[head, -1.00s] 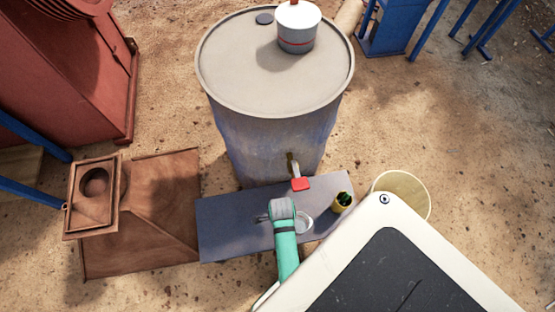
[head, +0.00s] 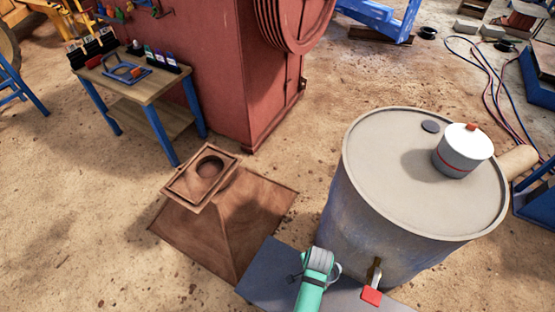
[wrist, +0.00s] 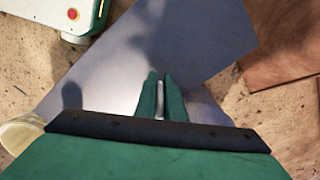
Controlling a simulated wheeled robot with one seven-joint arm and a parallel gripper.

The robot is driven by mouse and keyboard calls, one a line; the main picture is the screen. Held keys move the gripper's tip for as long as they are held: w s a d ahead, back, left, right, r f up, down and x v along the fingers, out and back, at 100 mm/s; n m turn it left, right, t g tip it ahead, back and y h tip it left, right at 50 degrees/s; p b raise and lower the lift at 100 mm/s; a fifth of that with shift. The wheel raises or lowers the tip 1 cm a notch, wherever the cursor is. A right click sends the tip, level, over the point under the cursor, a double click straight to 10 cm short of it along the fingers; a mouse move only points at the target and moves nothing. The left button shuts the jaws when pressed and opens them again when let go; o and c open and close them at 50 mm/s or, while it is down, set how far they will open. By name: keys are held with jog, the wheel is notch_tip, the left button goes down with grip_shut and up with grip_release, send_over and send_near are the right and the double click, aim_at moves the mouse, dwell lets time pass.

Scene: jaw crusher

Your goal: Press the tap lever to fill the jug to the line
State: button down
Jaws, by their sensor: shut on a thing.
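A brass tap (head: 375,270) with a red lever (head: 371,296) sits low on the front of a large grey drum (head: 365,232). My gripper (wrist: 160,95) is over the grey bench (head: 262,275), left of the tap in the head view. Its fingers are shut on a thin pale thing, mostly hidden between them. A pale curved rim (head: 337,271) shows just right of my wrist in the head view. It may belong to the jug, but most of it is hidden, so I cannot tell its fill or line.
A white lidded pot (head: 464,150) with a red band stands on the drum. A tool table (head: 140,95) stands farther back. A cream bucket (wrist: 22,132) shows at the wrist view's left edge.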

jog(key=w+a+r+n, duration=0.3)
jog(key=w+a+n, duration=0.3)
jog(key=w+n, duration=0.1)
jog(key=w+a+r+n, duration=0.4)
jog(key=w+a+n, duration=0.2)
jog(key=w+n, duration=0.2)
jog(key=shift+a+r+n, duration=0.2)
jog(key=shift+a+n, duration=0.05)
jog(key=shift+n, duration=0.05)
jog(key=shift+d, duration=0.1)
jog(key=shift+w, duration=0.15)
